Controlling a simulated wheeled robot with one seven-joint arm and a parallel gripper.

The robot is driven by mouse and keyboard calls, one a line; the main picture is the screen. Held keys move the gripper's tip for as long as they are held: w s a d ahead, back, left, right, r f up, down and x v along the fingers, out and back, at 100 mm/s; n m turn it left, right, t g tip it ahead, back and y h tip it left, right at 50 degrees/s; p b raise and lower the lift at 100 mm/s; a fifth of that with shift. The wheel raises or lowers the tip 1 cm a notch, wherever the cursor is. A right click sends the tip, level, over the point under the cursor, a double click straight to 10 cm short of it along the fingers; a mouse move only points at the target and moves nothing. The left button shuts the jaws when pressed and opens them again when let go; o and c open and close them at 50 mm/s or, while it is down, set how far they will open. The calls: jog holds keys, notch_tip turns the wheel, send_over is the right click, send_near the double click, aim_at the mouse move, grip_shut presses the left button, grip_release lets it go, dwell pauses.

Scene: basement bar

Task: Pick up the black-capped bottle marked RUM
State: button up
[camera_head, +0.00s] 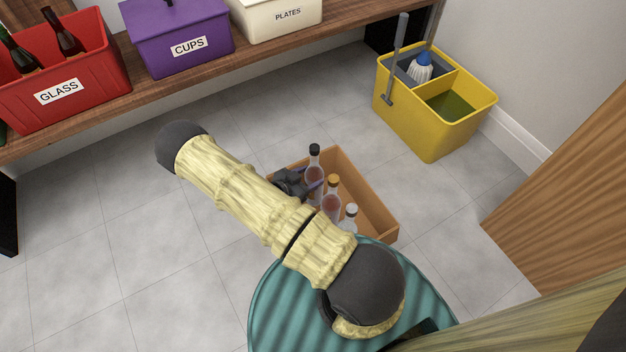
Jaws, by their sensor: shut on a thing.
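The black-capped bottle (314,172) stands upright in a brown open box (371,200) on the floor. Its label is not readable from here. My gripper (312,186) reaches in from the left, low behind my arm, and its purple-tinted fingers are shut on this bottle. The gripper's body is partly hidden by my arm. An orange-capped bottle (332,199) stands just in front of it, and a white-capped bottle (349,217) stands nearer the front of the box.
A yellow mop bucket (433,134) stands behind right. A wooden shelf (215,68) holds a red GLASS crate (75,90), a purple CUPS box (160,45) and a cream PLATES box (260,22). A wooden panel (570,200) rises at right. The floor at left is clear.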

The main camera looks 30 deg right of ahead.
aim_at(310, 157)
jog(key=shift+r, duration=0.1)
notch_tip(310, 157, up, 10)
jog(key=p, duration=0.6)
dwell(0.4)
